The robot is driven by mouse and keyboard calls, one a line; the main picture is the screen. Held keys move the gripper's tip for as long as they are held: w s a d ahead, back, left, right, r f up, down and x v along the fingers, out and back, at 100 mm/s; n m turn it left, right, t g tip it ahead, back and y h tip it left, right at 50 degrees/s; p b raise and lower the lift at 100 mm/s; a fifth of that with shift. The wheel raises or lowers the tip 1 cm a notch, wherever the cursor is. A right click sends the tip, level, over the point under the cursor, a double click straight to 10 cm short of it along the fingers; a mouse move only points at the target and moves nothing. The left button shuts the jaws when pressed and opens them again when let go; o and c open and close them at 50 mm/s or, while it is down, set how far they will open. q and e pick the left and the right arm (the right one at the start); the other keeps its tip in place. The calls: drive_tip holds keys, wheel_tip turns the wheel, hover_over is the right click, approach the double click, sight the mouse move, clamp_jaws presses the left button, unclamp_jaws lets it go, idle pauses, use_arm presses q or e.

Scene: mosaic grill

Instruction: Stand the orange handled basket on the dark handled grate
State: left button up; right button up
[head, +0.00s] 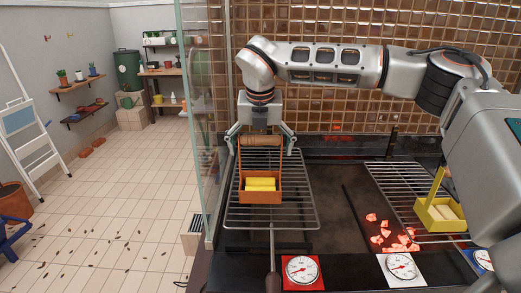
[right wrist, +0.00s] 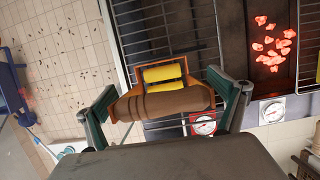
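The orange basket (head: 260,196) has a brown round handle (head: 261,141) and yellow pieces inside. It appears to stand upright on the left grate (head: 300,214), whose dark handle (head: 272,262) points to the front. My right gripper (head: 261,137) is above the basket, its fingers spread at either end of the basket handle. In the right wrist view the brown handle (right wrist: 165,104) lies between the open fingers (right wrist: 170,97), with no clear grip on it. The basket's underside is hidden. My left gripper is not in view.
A yellow basket (head: 440,216) stands on the right grate (head: 398,186). Glowing coals (head: 385,236) lie between the grates. Dials (head: 302,271) line the front. A glass panel (head: 192,110) stands at the left, and a tiled wall (head: 330,110) behind.

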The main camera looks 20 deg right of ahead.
drive_tip(key=b+v, duration=0.1)
drive_tip(key=v, duration=1.1)
drive_tip(key=shift+r, duration=0.1)
